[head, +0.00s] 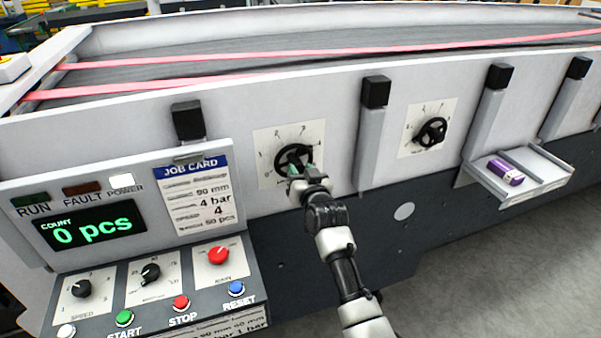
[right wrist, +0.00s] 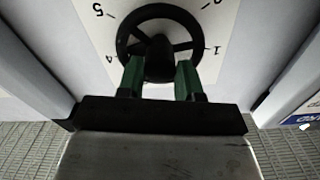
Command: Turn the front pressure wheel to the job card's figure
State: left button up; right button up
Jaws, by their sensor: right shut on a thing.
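The nearer black handwheel (head: 293,158), beside the job card, sits on a white dial plate (head: 262,140). It fills the top of the right wrist view (right wrist: 158,12), where some dial figures show upside down, among them 1, 4 and 5. I cannot make out which figure the wheel points to. My right gripper (head: 306,172) is shut on this wheel; its green fingers (right wrist: 160,80) reach across the lower rim beside the hub. The job card (head: 193,193) reads 90 mm, 4 bar, 4 and 50 pcs. My left gripper is not in view.
A second black wheel (head: 431,132) with its own dial is farther right. The control panel (head: 215,285) with knobs and buttons juts out at lower left.

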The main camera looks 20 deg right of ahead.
jog(key=o, duration=0.9)
jog(key=shift+f, duration=0.1)
jog(key=shift+s+d+b, duration=0.15)
jog(key=shift+s+b, duration=1.3)
jog(key=shift+s, duration=3.95)
